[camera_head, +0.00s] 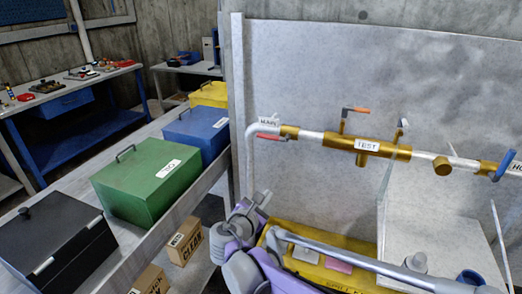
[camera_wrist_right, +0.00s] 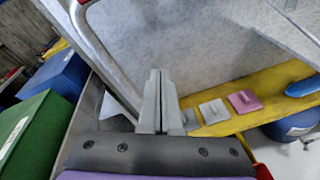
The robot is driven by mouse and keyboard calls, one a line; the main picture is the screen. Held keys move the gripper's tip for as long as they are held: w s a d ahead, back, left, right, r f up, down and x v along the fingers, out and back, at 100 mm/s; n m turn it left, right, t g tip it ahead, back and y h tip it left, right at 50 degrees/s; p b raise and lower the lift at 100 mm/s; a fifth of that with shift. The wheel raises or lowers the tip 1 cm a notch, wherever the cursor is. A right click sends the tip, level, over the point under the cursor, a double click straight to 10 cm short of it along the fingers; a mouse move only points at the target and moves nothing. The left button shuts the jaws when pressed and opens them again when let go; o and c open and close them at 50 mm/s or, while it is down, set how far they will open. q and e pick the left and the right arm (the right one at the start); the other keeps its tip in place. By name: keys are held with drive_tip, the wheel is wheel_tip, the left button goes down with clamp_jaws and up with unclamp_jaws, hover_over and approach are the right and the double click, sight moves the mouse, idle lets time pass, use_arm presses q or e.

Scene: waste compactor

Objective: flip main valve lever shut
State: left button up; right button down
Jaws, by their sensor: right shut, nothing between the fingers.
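The white pipe in the head view carries a MAIN label (camera_head: 268,121) at its left bend. The red main valve lever (camera_head: 273,137) lies just below that label, roughly along the pipe. My right gripper (camera_head: 264,196) is below the lever and apart from it, beside the pipe's left end. In the right wrist view its grey fingers (camera_wrist_right: 156,95) are together with nothing between them. A small red piece (camera_wrist_right: 82,2) shows at the top edge of that view by the white pipe; I cannot tell whether it is the lever. My left gripper is not in view.
A brass TEST section (camera_head: 367,145) with an orange-handled lever (camera_head: 357,110) sits further right, then a blue handle (camera_head: 504,165). A yellow spill tray (camera_head: 345,243) lies below. Green (camera_head: 150,180) and blue (camera_head: 195,131) boxes stand on a bench at left.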

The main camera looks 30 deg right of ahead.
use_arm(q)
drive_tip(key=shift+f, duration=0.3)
use_arm(e)
drive_tip(key=w+a+r+n+t+h, duration=0.2)
drive_tip(key=w+r+n, duration=0.1)
drive_tip(key=w+n, duration=0.3)
drive_tip(key=shift+w+t, duration=0.15)
drive_tip(key=shift+t, duration=0.25)
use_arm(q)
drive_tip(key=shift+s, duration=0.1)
use_arm(e)
drive_tip(key=shift+d+r, duration=0.1)
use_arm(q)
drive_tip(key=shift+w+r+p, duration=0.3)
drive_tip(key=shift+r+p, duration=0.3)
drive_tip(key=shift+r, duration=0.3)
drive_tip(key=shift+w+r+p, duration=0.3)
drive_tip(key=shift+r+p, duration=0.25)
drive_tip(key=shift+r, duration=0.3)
use_arm(e)
drive_tip(key=w+d+r, duration=0.4)
drive_tip(key=w+d, duration=0.3)
drive_tip(key=d, duration=0.1)
drive_tip(key=shift+r, duration=0.2)
